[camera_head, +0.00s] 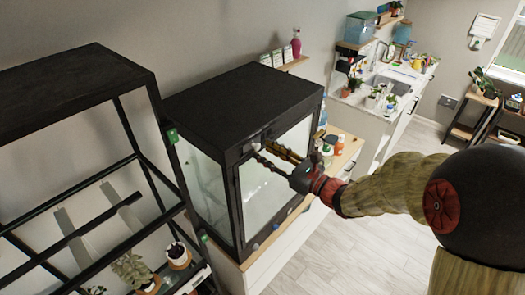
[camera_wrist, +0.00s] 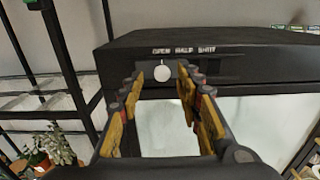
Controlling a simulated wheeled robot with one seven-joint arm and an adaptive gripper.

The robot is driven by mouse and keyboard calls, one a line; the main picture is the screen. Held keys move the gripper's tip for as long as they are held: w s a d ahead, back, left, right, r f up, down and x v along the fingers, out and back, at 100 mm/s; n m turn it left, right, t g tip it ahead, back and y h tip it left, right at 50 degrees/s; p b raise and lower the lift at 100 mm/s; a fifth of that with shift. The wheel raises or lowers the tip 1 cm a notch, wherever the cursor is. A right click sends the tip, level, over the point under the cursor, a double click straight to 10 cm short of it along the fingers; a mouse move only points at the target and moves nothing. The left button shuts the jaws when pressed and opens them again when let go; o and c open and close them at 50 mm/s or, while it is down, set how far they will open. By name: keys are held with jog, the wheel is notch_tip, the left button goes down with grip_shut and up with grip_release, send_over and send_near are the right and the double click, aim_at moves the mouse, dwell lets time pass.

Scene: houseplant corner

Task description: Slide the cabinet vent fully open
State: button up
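The black-framed glass cabinet (camera_head: 241,95) stands in the middle of the head view. Its upper front bar (camera_wrist: 240,70) carries the vent strip with the words OPEN, HALF and SHUT from left to right. A round white knob (camera_wrist: 162,73) sits under the word OPEN, and a darker recess shows to its right. My gripper (camera_wrist: 163,82) is open, with one finger on each side of the knob. Neither finger clearly touches it. In the head view my gripper (camera_head: 264,153) reaches the cabinet's upper front from the right; the knob is hard to make out there.
A black shelf rack (camera_head: 75,88) with potted plants stands left of the cabinet. Bottles (camera_head: 339,145) stand on the wooden top right of it. A sink counter (camera_head: 385,90) is farther back. The floor (camera_head: 330,250) at lower right is clear.

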jog(key=v, duration=1)
jog(key=shift+s, duration=0.1)
jog(key=s+a+f+n+g+h+b, duration=0.1)
jog(key=s+f+n+g+h+b, duration=0.25)
jog(key=s+f+n+g, duration=0.95)
jog(key=s+d+f+n+t+h+b, duration=0.7)
jog(key=d+b, duration=0.8)
jog(key=b, duration=0.8)
jog(key=s+f+n+h, duration=0.3)
jog(key=s+f+n, duration=0.1)
jog(key=f+n, duration=0.1)
jog(key=shift+s+f+n+t+h, duration=0.15)
jog(key=shift+s+n+t+h, duration=0.05)
jog(key=shift+n+t+h, duration=0.15)
